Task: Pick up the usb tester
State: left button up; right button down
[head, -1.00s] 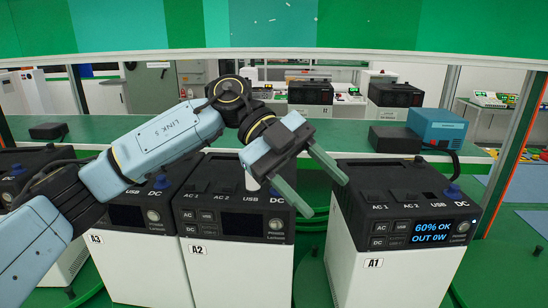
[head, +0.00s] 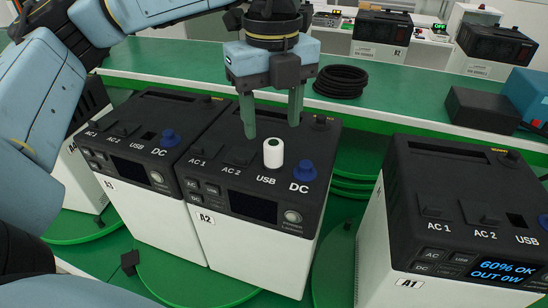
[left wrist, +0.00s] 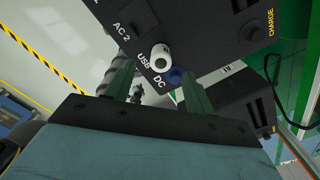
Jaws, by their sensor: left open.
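The usb tester is a small white cylinder (head: 273,153) with a dark top. It stands upright in the USB socket of power station A2 (head: 235,178), left of the blue DC knob (head: 304,170). My left gripper (head: 271,127) is open above A2, its green fingers pointing down. In the head view the fingertips are just above and behind the tester, one to each side, and do not grip it. The left wrist view shows the tester (left wrist: 160,58) beyond the open fingers, near the DC knob (left wrist: 178,76). My right gripper is not in view.
Station A3 (head: 140,150) stands close at the left of A2. Station A1 (head: 440,185), with a lit screen, is at the right across a gap. Behind is a green bench (head: 200,60) with a coiled black cable (head: 341,80) and a black box (head: 487,115).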

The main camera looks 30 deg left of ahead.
aim_at(273, 142)
pick_arm(q)
jog(key=shift+f+p, duration=0.55)
jog(key=shift+f, duration=2.45)
jog(key=c, duration=1.2)
jog(key=shift+o, duration=0.2)
jog(key=shift+w+r, duration=0.1)
jog(key=shift+r, duration=0.05)
